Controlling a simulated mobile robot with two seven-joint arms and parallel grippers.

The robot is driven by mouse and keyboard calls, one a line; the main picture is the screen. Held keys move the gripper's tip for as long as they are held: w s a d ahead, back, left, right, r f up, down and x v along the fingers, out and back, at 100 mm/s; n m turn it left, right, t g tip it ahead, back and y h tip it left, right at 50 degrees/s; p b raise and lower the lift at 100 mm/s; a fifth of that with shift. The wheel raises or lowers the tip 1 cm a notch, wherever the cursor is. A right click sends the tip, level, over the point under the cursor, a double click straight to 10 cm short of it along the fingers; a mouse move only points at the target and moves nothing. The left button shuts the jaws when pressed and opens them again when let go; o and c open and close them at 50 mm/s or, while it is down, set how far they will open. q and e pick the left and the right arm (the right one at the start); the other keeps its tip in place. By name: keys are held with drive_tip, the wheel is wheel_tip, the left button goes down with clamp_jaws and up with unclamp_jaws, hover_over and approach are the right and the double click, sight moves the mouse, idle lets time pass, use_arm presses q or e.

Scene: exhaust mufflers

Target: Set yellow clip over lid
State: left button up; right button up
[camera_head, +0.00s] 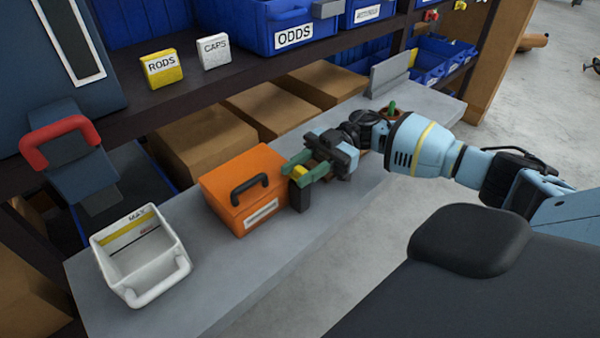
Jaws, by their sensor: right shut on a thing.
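An orange box (221,195) with a black handle (249,187) on its lid stands on the grey bench. My right gripper (298,168), with green fingers, is at the box's right side, close to the lid's right edge. It is shut on a small yellow piece, the yellow clip (301,170), which is mostly hidden by the fingers. A dark block (301,196) shows just below the fingers, beside the box; I cannot tell if it is part of the clip. Contact between clip and box cannot be made out. My left gripper is not in view.
A white bin (114,277) with a handle stands at the bench's left end. Cardboard boxes (203,141) stand behind the bench (222,273), under a shelf with blue ODDS bins (262,27). A small pot with a green plant (391,108) is behind my right wrist.

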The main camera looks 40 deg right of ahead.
sight(305, 168)
drive_tip(key=shift+g, duration=0.3)
drive_tip(key=o, duration=1)
drive_tip(key=d, duration=0.2)
drive_tip(key=d+b, duration=0.1)
drive_tip(key=d, duration=0.3)
drive_tip(key=shift+w+d+b, duration=0.2)
drive_tip(key=shift+w+b, duration=0.15)
drive_tip(key=shift+d, duration=0.65)
